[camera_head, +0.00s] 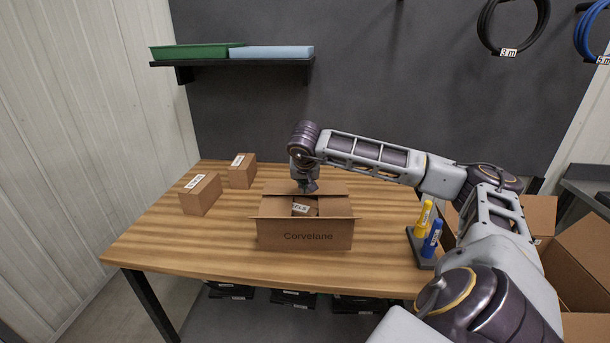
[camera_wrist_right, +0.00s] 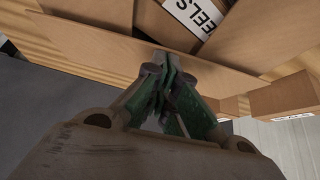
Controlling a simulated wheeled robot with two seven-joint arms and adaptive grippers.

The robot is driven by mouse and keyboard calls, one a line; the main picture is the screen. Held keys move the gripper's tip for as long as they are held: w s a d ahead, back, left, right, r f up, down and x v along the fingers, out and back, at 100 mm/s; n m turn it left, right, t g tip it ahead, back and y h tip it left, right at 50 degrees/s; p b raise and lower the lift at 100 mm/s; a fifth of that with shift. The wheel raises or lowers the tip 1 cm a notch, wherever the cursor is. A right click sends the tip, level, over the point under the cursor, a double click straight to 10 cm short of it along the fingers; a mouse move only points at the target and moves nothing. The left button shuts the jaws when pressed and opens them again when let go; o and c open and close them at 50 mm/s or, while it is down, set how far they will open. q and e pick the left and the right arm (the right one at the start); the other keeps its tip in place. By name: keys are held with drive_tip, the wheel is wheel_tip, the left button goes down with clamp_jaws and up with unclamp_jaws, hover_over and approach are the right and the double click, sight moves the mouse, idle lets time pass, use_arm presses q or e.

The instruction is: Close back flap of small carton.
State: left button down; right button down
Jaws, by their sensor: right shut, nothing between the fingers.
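The small carton (camera_head: 304,240), marked "Corvelane", stands on the wooden table with its top open. A box with a label reading "ELS" (camera_head: 305,207) lies inside it. My right gripper (camera_head: 307,188) is over the carton's back side, pointing down, its fingers shut and empty. In the right wrist view the back flap (camera_wrist_right: 110,50) runs across the picture, and the shut fingertips (camera_wrist_right: 165,62) are right at it. I cannot tell whether they touch it. The flap stands out from the carton rather than lying over the box inside. My left gripper is not in view.
Two small labelled boxes (camera_head: 201,194) (camera_head: 242,171) stand on the table's left side. A holder with a yellow marker (camera_head: 423,218) and a blue marker (camera_head: 432,239) stands at the right edge. Large open cartons (camera_head: 584,255) are beyond it. The table's front left is clear.

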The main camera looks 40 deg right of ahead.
drive_tip(key=shift+s+a+f, duration=0.15)
drive_tip(key=shift+f, duration=0.35)
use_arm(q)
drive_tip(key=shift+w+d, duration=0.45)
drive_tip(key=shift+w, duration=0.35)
use_arm(e)
drive_tip(key=shift+f, duration=0.2)
drive_tip(key=shift+r, duration=0.1)
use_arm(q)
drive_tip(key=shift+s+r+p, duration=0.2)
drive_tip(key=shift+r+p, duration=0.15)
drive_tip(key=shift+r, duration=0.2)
use_arm(e)
drive_tip(key=shift+r, duration=0.6)
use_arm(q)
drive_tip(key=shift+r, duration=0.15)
use_arm(e)
drive_tip(key=shift+r, duration=0.15)
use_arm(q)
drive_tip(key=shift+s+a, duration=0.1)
